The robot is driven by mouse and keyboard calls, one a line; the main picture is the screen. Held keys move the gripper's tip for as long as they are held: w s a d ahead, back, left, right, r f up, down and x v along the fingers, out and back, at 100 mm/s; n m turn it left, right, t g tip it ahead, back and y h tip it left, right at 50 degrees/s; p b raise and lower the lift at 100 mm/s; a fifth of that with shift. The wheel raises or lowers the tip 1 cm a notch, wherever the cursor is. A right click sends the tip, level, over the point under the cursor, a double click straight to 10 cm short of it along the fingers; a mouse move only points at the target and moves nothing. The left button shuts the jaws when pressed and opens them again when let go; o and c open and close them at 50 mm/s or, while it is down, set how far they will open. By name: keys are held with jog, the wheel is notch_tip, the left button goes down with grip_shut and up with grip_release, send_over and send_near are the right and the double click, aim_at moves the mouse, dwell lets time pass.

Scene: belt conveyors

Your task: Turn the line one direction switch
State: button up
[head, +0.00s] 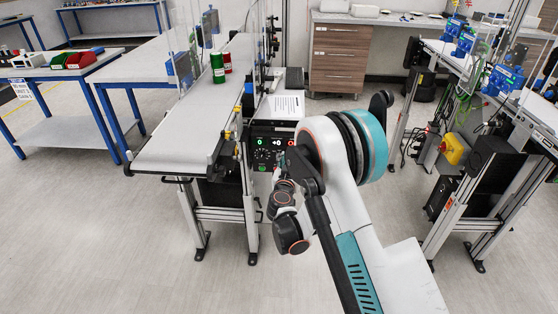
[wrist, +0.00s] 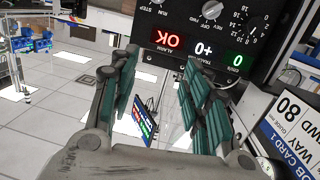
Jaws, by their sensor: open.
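The black control panel (wrist: 235,40) fills the upper part of the wrist view, upside down. The panel's lit displays are red, white and green. In the head view the panel (head: 267,143) sits under the belt's end, partly behind my arm. My gripper (wrist: 160,68) has its two green-padded fingers spread apart and empty, below the panel in the picture. I cannot see either finger touching a knob.
A printed job card (wrist: 290,135) is close on the right in the wrist view. The belt conveyor (head: 180,145) carries a green can (head: 217,68) and a red can (head: 227,63). A second conveyor frame (head: 457,190) stands at right. Floor at front left is clear.

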jog(key=s+a+f+n+t+y, duration=0.1)
jog(key=s+a+f+y, duration=0.1)
jog(key=a+f, duration=0.5)
jog(key=w+d+f+b, duration=0.1)
jog(key=w+b, duration=0.1)
jog(key=w, duration=1.1)
jog(key=shift+w+d+f+b, duration=0.35)
jog(key=shift+w, duration=0.05)
jog(key=shift+c, duration=0.6)
grip_shut()
